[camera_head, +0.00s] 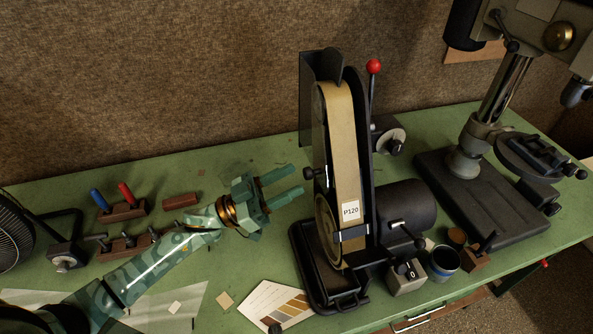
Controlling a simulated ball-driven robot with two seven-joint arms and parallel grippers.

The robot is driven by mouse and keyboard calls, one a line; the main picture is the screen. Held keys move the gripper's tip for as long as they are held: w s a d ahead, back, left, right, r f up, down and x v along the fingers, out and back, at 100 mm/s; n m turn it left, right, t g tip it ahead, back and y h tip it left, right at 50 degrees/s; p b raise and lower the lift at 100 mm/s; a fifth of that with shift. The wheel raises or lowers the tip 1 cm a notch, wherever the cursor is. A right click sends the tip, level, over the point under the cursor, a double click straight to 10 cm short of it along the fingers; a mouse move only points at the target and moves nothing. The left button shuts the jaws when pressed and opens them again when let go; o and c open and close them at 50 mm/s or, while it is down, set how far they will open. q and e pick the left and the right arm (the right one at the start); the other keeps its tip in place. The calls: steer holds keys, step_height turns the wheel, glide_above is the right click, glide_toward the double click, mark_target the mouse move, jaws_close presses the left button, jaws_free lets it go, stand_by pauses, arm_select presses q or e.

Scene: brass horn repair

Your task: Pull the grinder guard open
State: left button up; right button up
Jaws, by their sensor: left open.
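The belt grinder (345,130) stands upright at the middle of the green bench, with a tan belt labelled P120. A dark plate (307,75), which looks like its guard, rises at the back left of the belt. I cannot tell how far open the guard is. A black knob (309,174) sticks out on the grinder's left side. My left gripper (294,181) is open and empty, just left of the grinder. Its two teal fingers point right, towards the knob, with a small gap in the picture. My right gripper is not in view.
A drill press (470,165) stands at the right. A fan (14,235) and tool blocks with red and blue handles (122,212) are at the left. A sample card (278,304), a grey block (405,277) and a dark cup (443,262) lie near the front edge.

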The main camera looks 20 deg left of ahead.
arm_select(q)
steer(key=x, duration=0.2)
steer(key=shift+w+d, duration=0.15)
steer(key=shift+d, duration=0.1)
jaws_close()
steer(key=shift+a, duration=0.1)
